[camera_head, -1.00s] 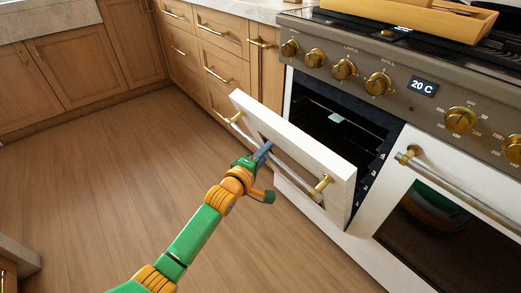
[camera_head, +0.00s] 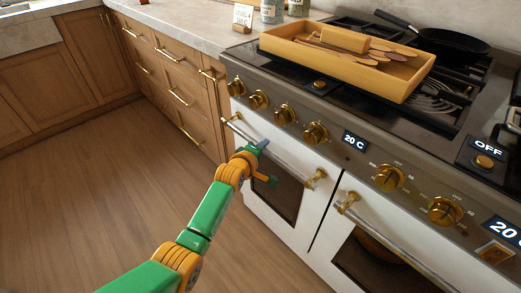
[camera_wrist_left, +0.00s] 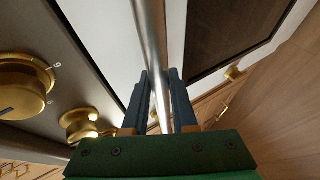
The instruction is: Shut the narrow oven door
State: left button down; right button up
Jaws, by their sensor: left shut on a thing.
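The narrow oven door (camera_head: 278,192), white with a dark window, stands upright and looks flush with the oven front in the head view. I cannot tell whether a thin gap is left along its top. Its silver bar handle (camera_head: 290,164) has brass ends, and the bar also runs down the middle of the left wrist view (camera_wrist_left: 150,35). My left gripper (camera_head: 262,146) is shut on this handle, with its blue-grey fingers on either side of the bar in the left wrist view (camera_wrist_left: 160,80). My right gripper is not in view.
A wider white oven door (camera_head: 335,235) is to the right. Brass knobs (camera_head: 316,133) line the panel just above the handle. A wooden tray with utensils (camera_head: 400,92) and a black pan (camera_head: 450,40) are on the stovetop. The wooden floor (camera_head: 100,190) is clear.

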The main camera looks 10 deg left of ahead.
pick_arm(q)
jog(key=c, duration=0.7)
grip_release()
jog(key=shift+s+a, duration=0.1)
jog(key=p+v, duration=0.3)
jog(key=v, duration=0.4)
jog(key=shift+s, duration=0.1)
